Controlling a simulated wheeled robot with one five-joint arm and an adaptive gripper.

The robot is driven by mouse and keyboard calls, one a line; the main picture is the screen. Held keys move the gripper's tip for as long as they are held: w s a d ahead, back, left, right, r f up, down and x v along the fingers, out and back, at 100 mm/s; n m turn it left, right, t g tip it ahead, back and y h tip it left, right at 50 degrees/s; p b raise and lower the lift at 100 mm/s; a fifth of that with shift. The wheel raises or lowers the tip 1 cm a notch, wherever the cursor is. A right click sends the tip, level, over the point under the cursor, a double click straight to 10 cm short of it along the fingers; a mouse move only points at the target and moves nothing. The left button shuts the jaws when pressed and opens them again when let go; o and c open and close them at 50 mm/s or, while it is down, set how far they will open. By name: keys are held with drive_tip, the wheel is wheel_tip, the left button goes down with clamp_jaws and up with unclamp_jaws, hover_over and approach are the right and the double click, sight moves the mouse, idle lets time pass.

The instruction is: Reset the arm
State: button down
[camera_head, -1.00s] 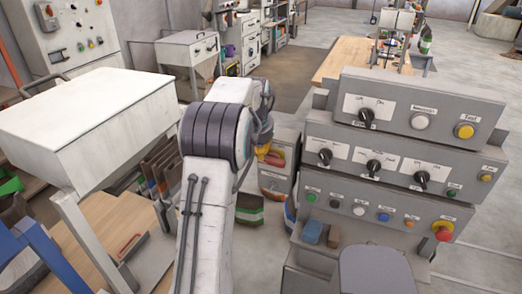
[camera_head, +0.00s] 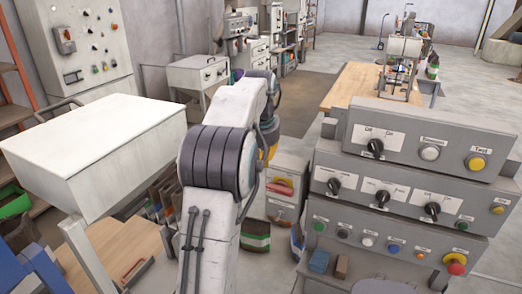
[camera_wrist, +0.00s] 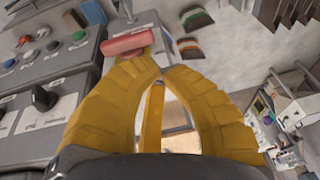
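My arm (camera_head: 215,160) rises through the middle of the camera_head view, with its forearm folded away behind the dark banded joint. My gripper (camera_wrist: 164,72) shows in the wrist view as two yellow fingers that bow apart and come together at the tips. It looks shut and I see nothing held between the fingers. In the camera_head view only a sliver of yellow shows behind the arm, and the rest of the gripper is hidden. A red handle (camera_wrist: 128,43) appears just beyond the left fingertip in the wrist view; I cannot tell whether they touch.
A grey control panel (camera_head: 400,190) with knobs and buttons stands close on the right. A white sloped-top cabinet (camera_head: 95,150) stands on the left. A low grey unit with a red handle (camera_head: 280,186) stands behind the arm. Open floor (camera_head: 325,75) lies farther back.

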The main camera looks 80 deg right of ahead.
drive_tip(key=shift+w+b+v, duration=0.2)
drive_tip(key=shift+v, duration=1)
drive_tip(key=shift+w+b+v, duration=0.15)
drive_tip(key=shift+b+v, duration=0.05)
drive_tip(key=shift+v, duration=1)
drive_tip(key=shift+d, duration=0.1)
